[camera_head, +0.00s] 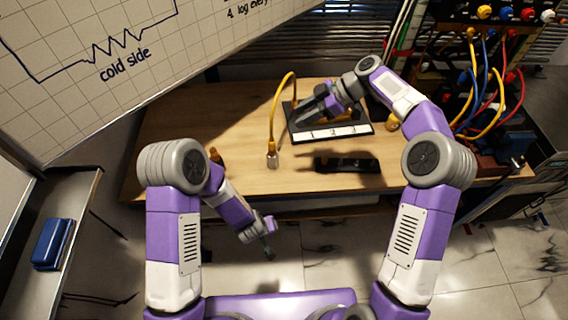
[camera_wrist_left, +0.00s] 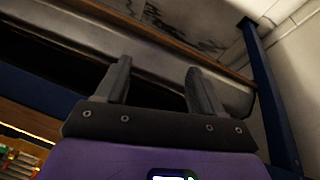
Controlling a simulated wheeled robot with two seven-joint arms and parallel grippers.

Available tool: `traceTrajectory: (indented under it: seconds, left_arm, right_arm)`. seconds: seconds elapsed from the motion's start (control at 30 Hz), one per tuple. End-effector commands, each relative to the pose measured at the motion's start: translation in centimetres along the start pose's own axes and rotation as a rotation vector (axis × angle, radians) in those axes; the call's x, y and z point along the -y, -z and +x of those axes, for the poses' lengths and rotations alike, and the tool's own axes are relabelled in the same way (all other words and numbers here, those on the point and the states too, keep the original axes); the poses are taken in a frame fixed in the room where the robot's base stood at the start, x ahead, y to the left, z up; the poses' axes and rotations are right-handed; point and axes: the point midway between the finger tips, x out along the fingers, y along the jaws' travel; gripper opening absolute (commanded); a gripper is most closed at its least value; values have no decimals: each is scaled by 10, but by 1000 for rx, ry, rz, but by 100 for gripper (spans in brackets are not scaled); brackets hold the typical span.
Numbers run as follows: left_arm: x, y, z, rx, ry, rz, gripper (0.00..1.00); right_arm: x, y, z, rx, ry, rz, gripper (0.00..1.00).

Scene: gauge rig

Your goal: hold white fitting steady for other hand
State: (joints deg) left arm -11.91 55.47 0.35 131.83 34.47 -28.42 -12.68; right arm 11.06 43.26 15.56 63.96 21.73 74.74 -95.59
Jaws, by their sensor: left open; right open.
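A yellow hose (camera_head: 273,115) arches up from the table and comes down to a pale fitting (camera_head: 272,160) standing near the table's front; it may be the white fitting, but its colour is hard to tell. My right gripper (camera_head: 306,113) is over the black board (camera_head: 350,132), which carries labels 1, 2 and 3; its jaws are open, and whether it touches anything there is unclear. My left gripper (camera_head: 268,252) is in front of the table edge, below and apart from the fitting. The left wrist view shows its fingers (camera_wrist_left: 158,68) spread with nothing between them.
A black object (camera_head: 346,165) lies on the wooden table (camera_head: 180,125) at the front. A rack with coloured hoses (camera_head: 485,85) stands at the right. A whiteboard (camera_head: 70,90) hangs at the left, above a blue case (camera_head: 52,243). The table's left part is mostly clear.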

Motion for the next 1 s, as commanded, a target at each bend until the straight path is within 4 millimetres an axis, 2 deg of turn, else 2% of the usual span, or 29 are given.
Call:
traceTrajectory:
  seconds: [0.03,0.2,0.4,0.5,0.53,0.6,0.73,0.83,1.0]
  left_arm:
    - [-19,10,-3,-46,9,15,68]
    - [-74,32,-20,-176,49,26,68]
    - [-141,32,-50,-294,81,22,68]
    - [-166,33,-66,-371,113,6,68]
    - [-169,41,-70,-419,136,-3,68]
    - [-156,72,-74,-552,208,-31,68]
    - [-137,118,-85,-743,287,-57,68]
    - [-129,139,-92,-835,317,-65,68]
    - [-121,156,-94,-895,336,-69,68]
  right_arm:
    - [0,0,0,0,0,0,43]
    - [0,0,0,0,0,0,43]
    - [0,0,0,0,0,0,43]
    - [0,0,0,0,0,0,43]
    - [0,0,0,0,0,0,43]
    - [0,0,0,0,0,0,43]
    - [0,0,0,0,0,1,43]
    - [0,0,0,0,0,0,43]
    - [0,0,0,0,0,0,43]
